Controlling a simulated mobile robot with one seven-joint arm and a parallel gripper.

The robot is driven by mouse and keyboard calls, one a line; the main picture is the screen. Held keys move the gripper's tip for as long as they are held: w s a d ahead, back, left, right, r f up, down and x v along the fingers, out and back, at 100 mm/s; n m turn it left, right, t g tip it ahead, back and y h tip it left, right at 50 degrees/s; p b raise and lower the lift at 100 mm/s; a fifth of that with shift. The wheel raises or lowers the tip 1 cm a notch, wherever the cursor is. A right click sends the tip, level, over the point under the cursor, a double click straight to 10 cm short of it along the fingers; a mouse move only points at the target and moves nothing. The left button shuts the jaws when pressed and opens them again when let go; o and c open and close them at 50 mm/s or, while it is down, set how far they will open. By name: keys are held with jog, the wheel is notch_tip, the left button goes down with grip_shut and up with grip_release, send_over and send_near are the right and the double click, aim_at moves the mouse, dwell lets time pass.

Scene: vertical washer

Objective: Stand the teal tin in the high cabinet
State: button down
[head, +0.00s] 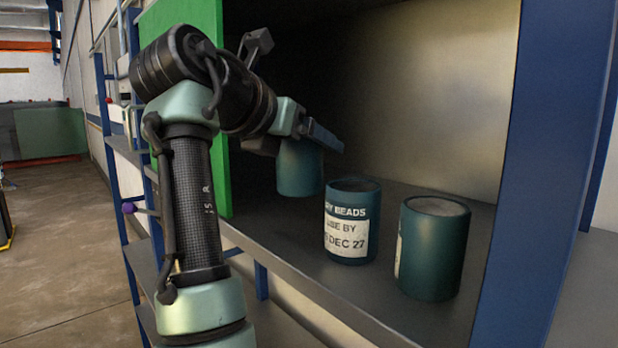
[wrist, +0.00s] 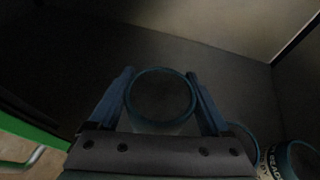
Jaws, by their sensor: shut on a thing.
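My gripper (head: 312,137) is shut on a teal tin (head: 299,170) inside the open cabinet (head: 440,95). The tin hangs upright or nearly so below the fingers, left of two other teal tins and farther in. I cannot tell whether its base touches the cabinet floor. In the wrist view the round dark top of the held tin (wrist: 161,97) sits between the two blue fingers. A middle teal tin (head: 348,195) with a white label reading "USE BY" and "DEC 27" stands upright. A right teal tin (head: 434,250) stands upright near the front edge, its label mostly turned away.
A green door or panel (head: 222,120) borders the cabinet's left side, close to my arm. A blue post (head: 560,130) borders the right. The cabinet floor (head: 300,240) has a front edge below the tins. Bare floor shows deeper inside, beyond the held tin in the wrist view.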

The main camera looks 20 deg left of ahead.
aim_at(286, 171)
jog(key=shift+w+f, duration=0.2)
jog(key=shift+f, duration=0.45)
jog(key=f+p, duration=0.1)
jog(key=f, duration=0.2)
jog(key=shift+s+f+p, duration=0.2)
jog(key=shift+p, duration=0.2)
jog(key=shift+w+f, duration=0.1)
jog(key=shift+f, duration=0.25)
grip_release()
jog(key=shift+f, duration=0.15)
jog(key=b+v, duration=0.6)
jog(key=v, duration=0.5)
jog(key=shift+d, duration=0.1)
jog(key=shift+s+r+b, duration=0.35)
jog(key=shift+s+r, duration=0.05)
jog(key=shift+s, duration=0.15)
